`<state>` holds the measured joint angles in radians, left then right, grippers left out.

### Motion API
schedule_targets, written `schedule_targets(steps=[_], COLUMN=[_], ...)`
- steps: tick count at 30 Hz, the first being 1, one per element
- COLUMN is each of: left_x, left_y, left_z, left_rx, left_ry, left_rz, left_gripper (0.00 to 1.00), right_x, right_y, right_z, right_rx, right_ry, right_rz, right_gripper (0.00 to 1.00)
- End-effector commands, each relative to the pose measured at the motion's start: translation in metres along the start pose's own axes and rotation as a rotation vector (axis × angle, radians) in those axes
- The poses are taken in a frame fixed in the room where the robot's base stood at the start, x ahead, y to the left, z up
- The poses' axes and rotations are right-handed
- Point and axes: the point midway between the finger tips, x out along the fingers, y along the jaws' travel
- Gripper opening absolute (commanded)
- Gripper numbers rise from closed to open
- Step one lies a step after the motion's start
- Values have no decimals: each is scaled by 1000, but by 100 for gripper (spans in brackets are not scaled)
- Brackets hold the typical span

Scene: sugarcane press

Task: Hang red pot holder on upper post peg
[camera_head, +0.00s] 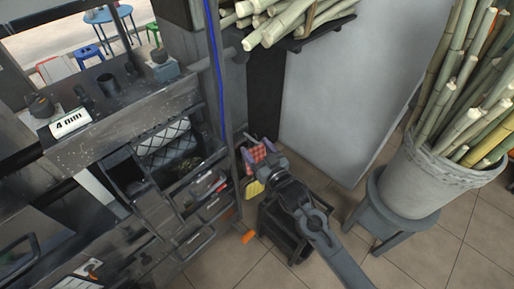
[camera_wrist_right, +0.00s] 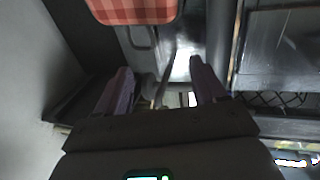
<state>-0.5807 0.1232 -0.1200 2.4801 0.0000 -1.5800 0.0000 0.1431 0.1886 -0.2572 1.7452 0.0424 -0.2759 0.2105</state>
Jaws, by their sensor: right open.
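The red checkered pot holder (camera_head: 257,155) shows beside the dark vertical post (camera_head: 229,120) in the head view. It also shows at the top edge of the right wrist view (camera_wrist_right: 133,10), cut off by the frame. My right gripper (camera_head: 260,148) is close to the pot holder in the head view. In the wrist view the two purple fingers of my right gripper (camera_wrist_right: 161,88) are spread apart with nothing between them, and the pot holder lies beyond their tips. My left gripper is not in view.
A yellow item (camera_head: 254,188) hangs just below the pot holder. A blue cable (camera_head: 214,60) runs along the post. The press (camera_head: 110,130) stands left. A pale wall panel (camera_head: 330,110) is right of the post, and a bucket of cane (camera_head: 425,185) stands on a stool (camera_head: 375,215).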

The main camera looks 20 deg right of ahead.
Motion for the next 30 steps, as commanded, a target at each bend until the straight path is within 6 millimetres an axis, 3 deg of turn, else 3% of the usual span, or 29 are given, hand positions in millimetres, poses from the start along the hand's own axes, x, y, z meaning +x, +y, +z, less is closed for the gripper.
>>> schedule_targets(steps=[18, 26, 30], left_x=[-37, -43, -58], left_y=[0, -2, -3], left_z=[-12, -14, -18], left_rx=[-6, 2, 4], left_ry=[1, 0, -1], left_rz=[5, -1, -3], left_gripper=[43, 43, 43], right_x=[-87, -104, -113], right_y=[0, 0, -2], right_z=[-3, -3, -6], right_rx=[0, 0, 8], right_ry=[-1, 0, -24], right_rz=[1, 1, 2], right_gripper=[70, 70, 70])
